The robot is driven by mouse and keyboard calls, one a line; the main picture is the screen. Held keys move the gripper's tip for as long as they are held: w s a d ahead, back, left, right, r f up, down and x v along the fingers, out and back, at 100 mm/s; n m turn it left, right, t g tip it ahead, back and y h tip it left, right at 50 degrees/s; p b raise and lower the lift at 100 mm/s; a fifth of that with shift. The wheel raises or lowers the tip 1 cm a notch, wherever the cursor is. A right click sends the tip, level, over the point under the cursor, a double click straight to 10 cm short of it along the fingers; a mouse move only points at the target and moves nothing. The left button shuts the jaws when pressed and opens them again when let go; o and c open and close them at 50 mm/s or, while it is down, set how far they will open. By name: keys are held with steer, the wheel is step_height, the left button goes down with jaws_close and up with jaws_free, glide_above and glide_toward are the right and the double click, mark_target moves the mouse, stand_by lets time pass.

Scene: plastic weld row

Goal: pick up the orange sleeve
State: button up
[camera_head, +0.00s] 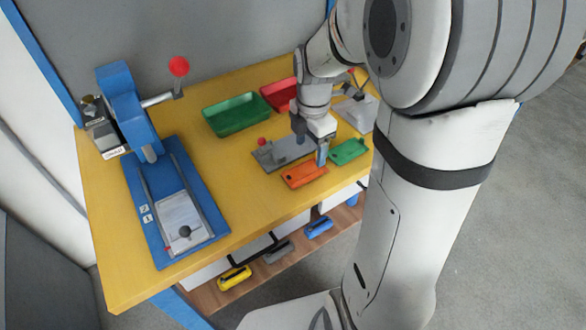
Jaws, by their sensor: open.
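The orange sleeve (305,175) appears as a flat orange piece on the yellow table (230,190), near its front edge. A darker spot shows on its top. My gripper (312,152) points down just behind and above the orange piece, with its jaws open and nothing seen between them. One finger reaches down close to the piece's far right part. I cannot tell whether it touches.
A green piece (348,151) lies close on the right, and a grey fixture plate (275,153) lies behind. Green (236,115) and red (277,94) trays stand farther back. A blue lever press (128,105) stands at left. The table's middle left is clear.

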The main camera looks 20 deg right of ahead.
mark_target(307, 170)
steer(key=f, duration=0.7)
steer(key=shift+a+f+b, duration=0.15)
steer(key=shift+a+b, duration=0.05)
steer(key=shift+b, duration=0.15)
steer(key=c, duration=0.8)
